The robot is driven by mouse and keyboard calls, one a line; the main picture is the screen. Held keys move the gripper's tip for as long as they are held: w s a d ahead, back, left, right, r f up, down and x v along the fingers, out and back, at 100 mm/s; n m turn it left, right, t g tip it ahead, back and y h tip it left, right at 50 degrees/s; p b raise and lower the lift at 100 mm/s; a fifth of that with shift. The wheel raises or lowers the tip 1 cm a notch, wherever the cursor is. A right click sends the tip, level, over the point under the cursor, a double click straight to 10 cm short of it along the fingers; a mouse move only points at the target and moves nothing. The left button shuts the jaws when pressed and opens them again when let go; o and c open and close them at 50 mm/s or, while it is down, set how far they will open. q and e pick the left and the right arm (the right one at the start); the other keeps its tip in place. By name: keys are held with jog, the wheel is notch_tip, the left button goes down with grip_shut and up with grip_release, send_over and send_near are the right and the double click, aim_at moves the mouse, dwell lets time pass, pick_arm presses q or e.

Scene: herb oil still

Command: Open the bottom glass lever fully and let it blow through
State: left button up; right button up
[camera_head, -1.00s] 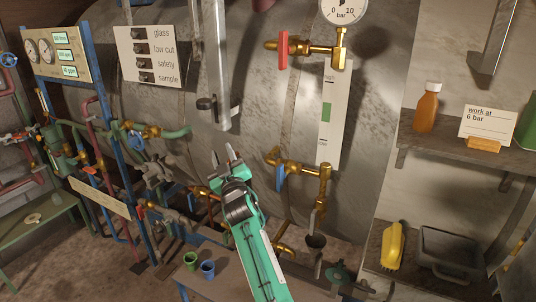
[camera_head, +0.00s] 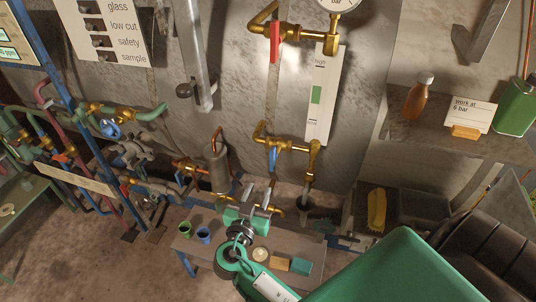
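The bottom glass lever (camera_head: 272,158) is blue and hangs down from the lower brass valve (camera_head: 290,145). The upper valve has a red lever (camera_head: 275,43), also pointing down. Between the valves stands the gauge plate (camera_head: 319,112) with a green band; a water level in the glass cannot be made out. A brass pipe runs down from the lower valve to a dark funnel (camera_head: 305,206). My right gripper (camera_head: 258,191) is below the blue lever in the picture, its fingers apart and apparently empty. It seems clear of the lever. My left gripper is out of view.
A low bench (camera_head: 210,250) lies under the gripper with a green cup (camera_head: 185,229), a blue cup (camera_head: 204,235) and small blocks. A copper-topped cylinder (camera_head: 216,165) stands left of the lever.

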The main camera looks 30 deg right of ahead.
aim_at(271, 160)
jog(key=p+x, duration=0.6)
jog(key=x, duration=0.5)
jog(key=shift+w+d+r, duration=0.15)
jog(key=shift+w+d, duration=0.5)
jog(key=shift+d, duration=0.05)
jog(key=shift+f, duration=0.2)
grip_shut()
